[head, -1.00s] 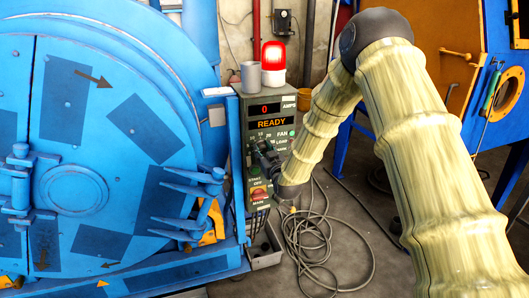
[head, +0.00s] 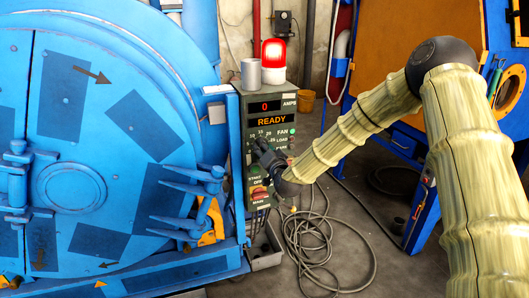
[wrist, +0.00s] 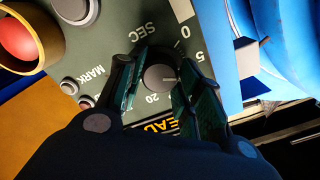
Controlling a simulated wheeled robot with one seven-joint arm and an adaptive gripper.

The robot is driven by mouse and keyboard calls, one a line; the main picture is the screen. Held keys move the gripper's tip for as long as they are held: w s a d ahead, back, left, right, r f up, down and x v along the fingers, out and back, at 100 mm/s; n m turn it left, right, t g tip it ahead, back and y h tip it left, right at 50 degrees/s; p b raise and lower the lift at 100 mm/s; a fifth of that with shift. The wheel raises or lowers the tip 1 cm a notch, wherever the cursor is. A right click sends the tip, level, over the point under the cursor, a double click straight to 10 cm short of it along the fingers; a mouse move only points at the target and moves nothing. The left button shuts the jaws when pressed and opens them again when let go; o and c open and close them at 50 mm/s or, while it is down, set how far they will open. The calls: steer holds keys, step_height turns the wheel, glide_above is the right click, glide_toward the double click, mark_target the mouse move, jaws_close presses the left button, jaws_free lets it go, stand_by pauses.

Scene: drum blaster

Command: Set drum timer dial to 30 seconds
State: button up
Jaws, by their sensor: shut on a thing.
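The timer dial (wrist: 157,76) is a round grey knob with a white pointer line, on the dark green control panel (head: 247,130). In the wrist view, the panel lettering is upside down, with 0, 5, 20 and SEC around the dial. The white line lies toward the right of the knob, but I cannot tell its exact reading. My gripper (wrist: 158,90) is shut on the dial, one finger on each side. In the head view my gripper (head: 265,153) is at the panel front and hides the dial.
The panel display reads 0 AMPS and READY. A lit red beacon (head: 273,58) and a metal cup (head: 250,73) stand on top. The blue drum door (head: 75,190) is at left. Coiled cable (head: 312,240) lies on the floor.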

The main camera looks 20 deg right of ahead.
steer(key=n+b, duration=1.6)
steer(key=n, duration=0.1)
steer(key=n+b, duration=1.6)
steer(key=n, duration=0.1)
steer(key=shift+f+n, duration=0.2)
steer(key=shift+n, duration=0.2)
steer(key=shift+r, duration=0.1)
steer(key=o, duration=1)
steer(key=shift+d, duration=0.1)
steer(key=shift+o, duration=0.2)
steer(key=s, duration=1.2)
steer(key=shift+d, duration=0.15)
